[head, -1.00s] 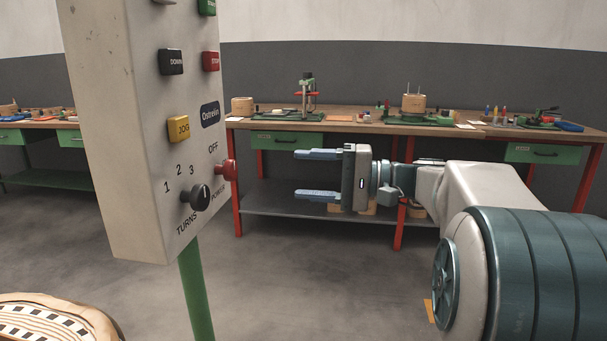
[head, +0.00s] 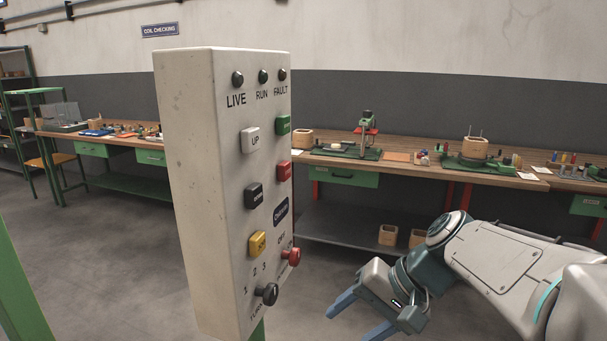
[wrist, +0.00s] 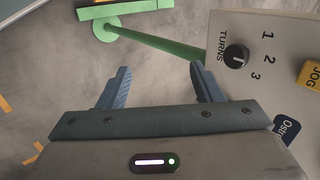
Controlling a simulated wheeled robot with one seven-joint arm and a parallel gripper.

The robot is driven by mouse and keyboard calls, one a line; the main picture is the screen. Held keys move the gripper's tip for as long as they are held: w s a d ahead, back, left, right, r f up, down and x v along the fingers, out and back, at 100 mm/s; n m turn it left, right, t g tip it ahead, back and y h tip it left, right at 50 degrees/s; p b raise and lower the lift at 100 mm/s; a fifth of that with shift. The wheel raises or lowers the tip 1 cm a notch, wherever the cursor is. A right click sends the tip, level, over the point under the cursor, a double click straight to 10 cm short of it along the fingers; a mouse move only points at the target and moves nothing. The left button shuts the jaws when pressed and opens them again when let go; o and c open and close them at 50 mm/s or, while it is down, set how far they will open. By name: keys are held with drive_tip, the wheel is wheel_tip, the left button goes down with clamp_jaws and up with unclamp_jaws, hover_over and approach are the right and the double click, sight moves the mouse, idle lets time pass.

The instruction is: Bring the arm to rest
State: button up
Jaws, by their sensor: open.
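My gripper (head: 359,318) shows at the lower right of the head view, angled down and to the left, with its blue fingers spread apart. In the wrist view my gripper (wrist: 158,84) is open, with nothing between its fingers. A grey control box (head: 190,200) stands to the left of the gripper in the head view, with a gap between them. The box also shows at the right of the wrist view (wrist: 285,95), beside the right finger.
The box's green post (wrist: 150,48) passes beyond the fingers in the wrist view. The black turns knob (head: 267,293) and red power knob (head: 291,256) stick out from the box. Workbenches (head: 480,178) line the wall behind. Open floor (head: 110,245) lies at the left.

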drive_tip(key=s+d+r+n+h+p, duration=0.3)
drive_tip(key=s+d+r+h+p, duration=0.3)
drive_tip(key=p, duration=0.7)
drive_tip(key=shift+s+d+r+t+h, duration=0.15)
drive_tip(key=shift+s+r+t+h, duration=0.25)
drive_tip(key=shift+s+r+h, duration=0.3)
drive_tip(key=shift+w, duration=0.1)
